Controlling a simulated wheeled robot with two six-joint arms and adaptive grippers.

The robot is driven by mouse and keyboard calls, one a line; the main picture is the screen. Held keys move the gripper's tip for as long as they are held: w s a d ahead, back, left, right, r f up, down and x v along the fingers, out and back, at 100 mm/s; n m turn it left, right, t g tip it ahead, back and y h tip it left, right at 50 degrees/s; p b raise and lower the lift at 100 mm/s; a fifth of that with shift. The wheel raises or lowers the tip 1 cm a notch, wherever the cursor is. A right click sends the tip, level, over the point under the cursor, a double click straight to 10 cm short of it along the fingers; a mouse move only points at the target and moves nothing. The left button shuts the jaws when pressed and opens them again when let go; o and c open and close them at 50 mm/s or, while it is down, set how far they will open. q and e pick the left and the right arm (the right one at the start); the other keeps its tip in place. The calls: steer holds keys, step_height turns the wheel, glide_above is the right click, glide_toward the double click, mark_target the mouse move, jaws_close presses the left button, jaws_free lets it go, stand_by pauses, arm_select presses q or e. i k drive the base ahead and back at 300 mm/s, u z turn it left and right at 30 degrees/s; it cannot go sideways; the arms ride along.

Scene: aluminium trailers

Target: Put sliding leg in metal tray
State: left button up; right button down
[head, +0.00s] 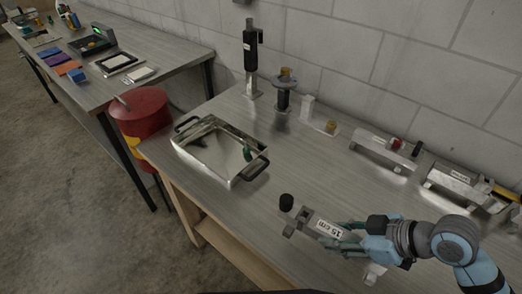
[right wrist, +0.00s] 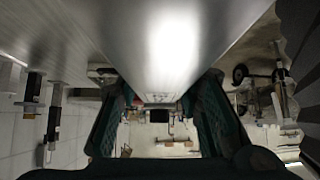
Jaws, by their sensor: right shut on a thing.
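The metal tray (head: 196,161) is a shiny rectangular tray with dark handles, lying near the table's left edge. A small dark green thing (head: 247,152) shows at its right side; I cannot tell what it is. My right gripper (head: 347,233) is shut on a grey metal piece marked "15 cm" (head: 318,225), which looks like the sliding leg. It is in front and to the right of the tray, apart from it. In the right wrist view a broad bright metal surface (right wrist: 170,45) fills the upper middle, between and above the fingers (right wrist: 160,118). My left gripper is not in view.
A black cylinder (head: 286,202) is by the piece's left end. A tall black-and-silver device (head: 250,60), a small stand (head: 284,92) and a white block (head: 307,107) stand by the wall. Metal assemblies (head: 384,150) lie at the right. A red bin (head: 140,105) stands left. Table between tray and gripper is mostly clear.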

mark_target(210, 154)
steer(key=u, duration=2.05)
steer(key=i, duration=3.3)
steer(key=z, duration=3.45)
steer(key=i, duration=0.55)
steer(key=u, duration=0.05)
